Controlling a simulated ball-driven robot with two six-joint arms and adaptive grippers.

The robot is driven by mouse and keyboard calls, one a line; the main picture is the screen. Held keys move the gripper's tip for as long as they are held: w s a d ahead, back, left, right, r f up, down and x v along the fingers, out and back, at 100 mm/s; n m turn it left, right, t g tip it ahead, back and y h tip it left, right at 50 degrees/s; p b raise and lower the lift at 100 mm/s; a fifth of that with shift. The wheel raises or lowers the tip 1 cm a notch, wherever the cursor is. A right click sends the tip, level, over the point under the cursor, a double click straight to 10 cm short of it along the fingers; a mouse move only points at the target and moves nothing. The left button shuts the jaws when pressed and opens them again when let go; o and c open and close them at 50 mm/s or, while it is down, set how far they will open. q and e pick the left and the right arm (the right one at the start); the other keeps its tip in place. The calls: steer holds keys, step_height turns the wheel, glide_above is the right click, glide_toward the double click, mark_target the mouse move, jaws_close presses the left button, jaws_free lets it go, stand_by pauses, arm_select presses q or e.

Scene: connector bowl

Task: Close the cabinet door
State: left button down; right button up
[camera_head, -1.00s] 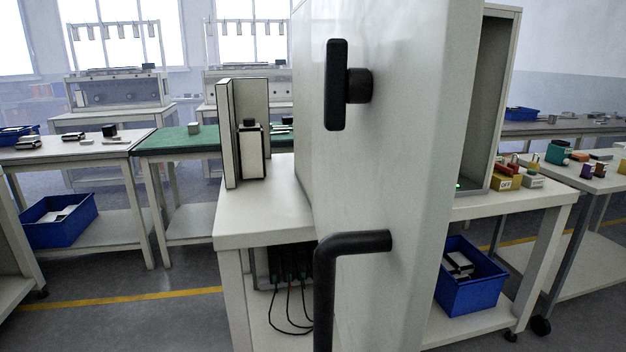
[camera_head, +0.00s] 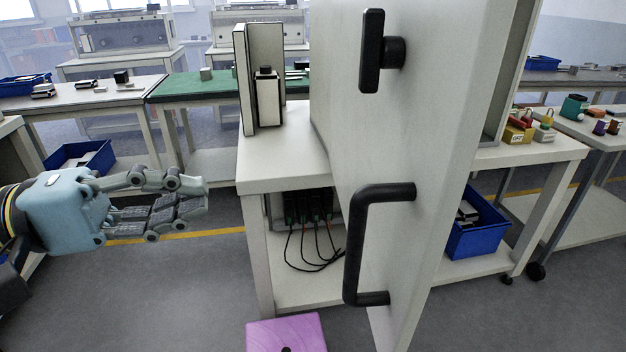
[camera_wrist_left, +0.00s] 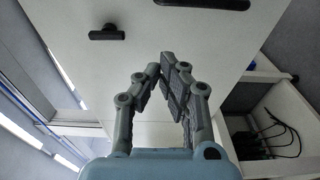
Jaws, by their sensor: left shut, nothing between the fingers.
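The cabinet door (camera_head: 440,120) is a pale panel swung open toward me. It carries a black turn knob (camera_head: 372,50) near its top and a black bar handle (camera_head: 352,250) below. The cabinet's frame (camera_head: 512,75) shows behind the door at the right, and most of its inside is hidden. My left gripper (camera_head: 205,197) is shut and empty, left of the door and apart from it. In the left wrist view its fingers (camera_wrist_left: 165,65) point toward the door panel (camera_wrist_left: 200,45), with the knob (camera_wrist_left: 106,33) at the upper left. My right gripper is not in view.
The cabinet stands on a white bench (camera_head: 290,165) with several black-cabled devices (camera_head: 310,210) on its lower shelf. A blue bin (camera_head: 478,225) sits on that shelf at the right. A purple stool (camera_head: 287,335) stands at the bottom. Floor is clear below my left gripper.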

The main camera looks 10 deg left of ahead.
arm_select(q)
steer(key=s+d+p+x, duration=0.1)
steer(key=s+p+x, duration=0.1)
steer(key=x, duration=1)
steer(key=shift+d+f+p, duration=0.15)
steer(key=shift+d+p, duration=0.15)
steer(key=shift+p, duration=0.55)
